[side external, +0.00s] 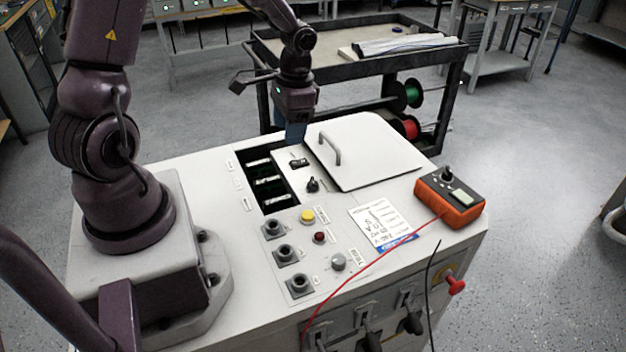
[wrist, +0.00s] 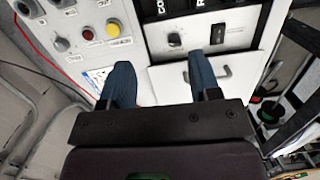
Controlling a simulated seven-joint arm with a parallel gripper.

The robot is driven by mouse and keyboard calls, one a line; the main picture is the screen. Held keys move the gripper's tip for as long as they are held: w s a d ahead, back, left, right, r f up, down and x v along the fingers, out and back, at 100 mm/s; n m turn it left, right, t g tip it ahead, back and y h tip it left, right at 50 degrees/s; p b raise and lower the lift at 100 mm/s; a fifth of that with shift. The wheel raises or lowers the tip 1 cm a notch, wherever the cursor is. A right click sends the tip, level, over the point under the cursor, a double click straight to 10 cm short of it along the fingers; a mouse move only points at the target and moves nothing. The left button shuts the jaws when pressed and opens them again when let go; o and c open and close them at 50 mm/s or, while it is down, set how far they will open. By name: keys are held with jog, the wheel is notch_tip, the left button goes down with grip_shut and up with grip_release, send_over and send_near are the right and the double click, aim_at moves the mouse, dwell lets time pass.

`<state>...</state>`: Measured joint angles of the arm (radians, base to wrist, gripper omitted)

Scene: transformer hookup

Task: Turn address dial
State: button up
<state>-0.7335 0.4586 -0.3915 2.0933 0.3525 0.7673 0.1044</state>
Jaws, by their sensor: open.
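A black dial knob (side external: 313,185) sits on the light panel between the dark slot bay and the handled lid; which knob is the address dial cannot be read from its label. It also shows in the wrist view (wrist: 175,40), between and beyond my fingers. A black switch (side external: 298,162) sits beside it, also in the wrist view (wrist: 217,34). My gripper (side external: 296,133) is above the panel's far end, fingers pointing down, apart from the knob. In the wrist view its two blue fingers (wrist: 160,60) are spread with nothing between them.
A white lid (side external: 375,155) with a raised handle (side external: 330,148) lies right of the panel. Yellow (side external: 307,216) and red (side external: 319,237) buttons, a grey knob (side external: 338,262) and several sockets are nearer. An orange meter (side external: 450,197) with a red lead stands at the right.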

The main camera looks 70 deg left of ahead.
aim_at(313, 180)
jog(key=w+a+f+m+t, duration=0.2)
jog(key=w+f+m, duration=0.1)
jog(key=w+f, duration=0.3)
notch_tip(313, 180, down, 12)
jog(key=shift+a, duration=0.1)
jog(key=c, duration=0.9)
